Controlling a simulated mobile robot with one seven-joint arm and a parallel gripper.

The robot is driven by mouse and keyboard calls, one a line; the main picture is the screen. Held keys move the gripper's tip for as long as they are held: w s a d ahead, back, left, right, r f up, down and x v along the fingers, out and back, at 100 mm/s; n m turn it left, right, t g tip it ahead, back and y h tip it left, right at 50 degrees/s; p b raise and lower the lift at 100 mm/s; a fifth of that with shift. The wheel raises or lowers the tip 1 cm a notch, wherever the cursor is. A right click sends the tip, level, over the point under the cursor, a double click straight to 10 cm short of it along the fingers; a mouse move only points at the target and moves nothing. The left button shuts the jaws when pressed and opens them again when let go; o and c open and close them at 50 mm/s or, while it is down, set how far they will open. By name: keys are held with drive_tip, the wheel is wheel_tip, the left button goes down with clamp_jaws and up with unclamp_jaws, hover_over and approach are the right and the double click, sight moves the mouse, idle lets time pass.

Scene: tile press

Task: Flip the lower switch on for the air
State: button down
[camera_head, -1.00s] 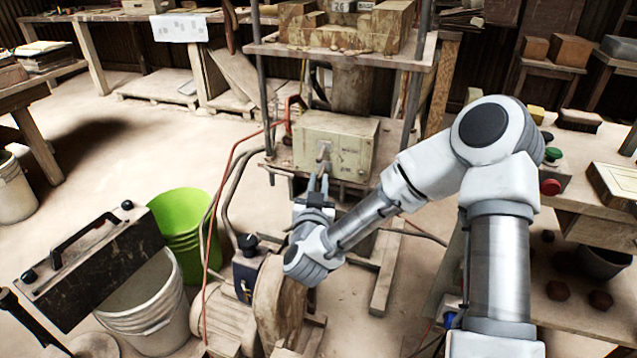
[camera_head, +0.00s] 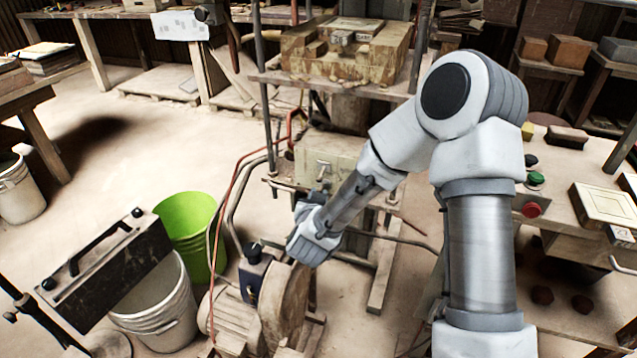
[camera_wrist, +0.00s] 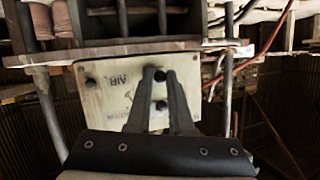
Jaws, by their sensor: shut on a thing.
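The switch panel (camera_head: 338,158) is a pale, stained box under the press table. A metal lever (camera_head: 322,170) shows on its front in the head view. In the wrist view the panel (camera_wrist: 105,95) bears lettering that reads AIR, a dark knob at left (camera_wrist: 91,83) and two dark knobs in a column. My gripper (camera_wrist: 157,72) reaches to the panel face with its fingers close together. They are shut at the upper knob of the column (camera_wrist: 161,76); the lower knob (camera_wrist: 162,105) shows between the fingers. The fingers partly hide the contact, and I cannot tell the switch's position.
The press table (camera_wrist: 140,48) overhangs just above the panel, with upright posts (camera_wrist: 47,110) beside it. Red hoses (camera_head: 235,190) run at the left. A motor and wheel (camera_head: 285,300) stand below my wrist. A green bucket (camera_head: 187,225) is further left. Open floor lies behind it.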

drive_tip(key=g+p, duration=0.1)
drive_tip(key=p, duration=0.1)
drive_tip(key=r+g+p, duration=0.1)
drive_tip(key=p, duration=0.2)
drive_tip(key=shift+w+r+m+g+y, duration=0.15)
drive_tip(key=shift+r+m+g+y, duration=0.15)
drive_tip(key=shift+y, duration=0.1)
drive_tip(key=shift+f+p, duration=0.1)
drive_tip(key=shift+p, duration=0.25)
drive_tip(key=c, duration=0.8)
unclamp_jaws()
